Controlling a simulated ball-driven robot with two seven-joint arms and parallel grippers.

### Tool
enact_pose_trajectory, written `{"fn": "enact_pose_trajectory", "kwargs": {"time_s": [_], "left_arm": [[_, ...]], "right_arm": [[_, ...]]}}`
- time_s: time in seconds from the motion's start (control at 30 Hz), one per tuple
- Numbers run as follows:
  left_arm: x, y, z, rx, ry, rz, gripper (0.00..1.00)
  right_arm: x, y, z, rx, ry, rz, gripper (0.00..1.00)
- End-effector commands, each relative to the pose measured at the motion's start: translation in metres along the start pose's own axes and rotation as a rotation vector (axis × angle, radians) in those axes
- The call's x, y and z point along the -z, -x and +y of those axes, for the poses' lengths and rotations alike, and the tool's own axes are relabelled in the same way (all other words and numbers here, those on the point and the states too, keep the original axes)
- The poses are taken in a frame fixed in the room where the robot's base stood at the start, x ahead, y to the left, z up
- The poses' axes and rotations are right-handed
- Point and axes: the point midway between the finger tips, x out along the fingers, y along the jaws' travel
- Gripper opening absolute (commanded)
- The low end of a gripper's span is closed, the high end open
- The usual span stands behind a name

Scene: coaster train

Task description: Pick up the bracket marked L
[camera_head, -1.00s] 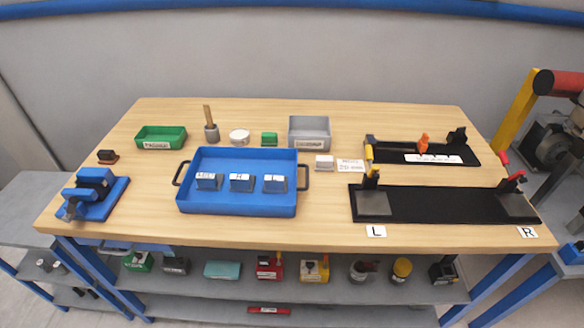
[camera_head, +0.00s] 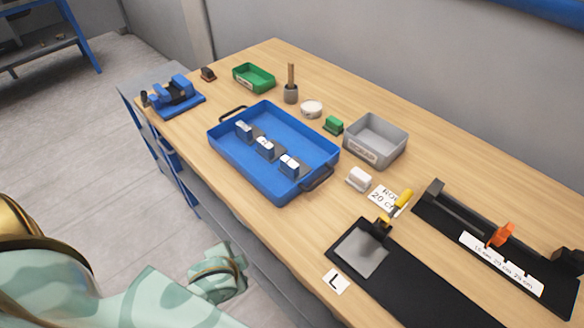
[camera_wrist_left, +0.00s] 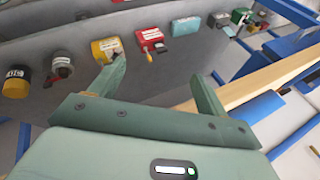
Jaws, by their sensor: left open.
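Three small grey brackets with white label tops stand in a row in the blue tray (camera_head: 222,152) in the head view: a far one (camera_head: 244,131), a middle one (camera_head: 266,148) and a near one (camera_head: 290,166). Their marks are too small to read, so I cannot tell which is L. My left gripper (camera_wrist_left: 158,88) is open and empty in the left wrist view, its fingers over the lower shelf, beside the table's edge. It is not clearly visible in the head view, where my pale green arm fills the lower left. My right gripper is out of view.
A card marked L (camera_head: 335,281) lies beside the black fixture (camera_head: 425,290) with its yellow-handled clamp (camera_head: 402,200). A grey bin (camera_head: 376,140), green bin (camera_head: 254,77) and blue fixture (camera_head: 175,97) stand around the tray.

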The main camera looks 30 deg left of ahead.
Motion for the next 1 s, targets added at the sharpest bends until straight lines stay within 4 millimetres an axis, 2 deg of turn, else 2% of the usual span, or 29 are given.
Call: {"fn": "enact_pose_trajectory", "kwargs": {"time_s": [0.1,0.2,0.4,0.6,0.7,0.83,1.0], "left_arm": [[0.015,0.037,-0.039,0.071,0.008,0.062,0.76],[0.040,0.059,-0.070,0.091,0.053,0.225,0.76],[0.076,0.058,-0.093,-0.021,0.203,0.517,0.76],[0.096,0.058,-0.126,-0.145,0.376,0.722,0.76],[0.102,0.060,-0.143,-0.191,0.451,0.794,0.76],[0.110,0.058,-0.154,-0.218,0.501,0.838,0.76],[0.138,0.033,-0.155,-0.219,0.509,0.846,0.76]], "right_arm": [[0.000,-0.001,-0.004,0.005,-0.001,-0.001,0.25],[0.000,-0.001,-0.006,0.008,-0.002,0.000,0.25],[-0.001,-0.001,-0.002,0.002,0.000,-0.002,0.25],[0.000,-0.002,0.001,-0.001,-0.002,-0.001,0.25],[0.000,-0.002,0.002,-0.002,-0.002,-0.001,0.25],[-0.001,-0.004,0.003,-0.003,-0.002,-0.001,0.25],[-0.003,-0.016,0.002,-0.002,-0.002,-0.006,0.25]]}}
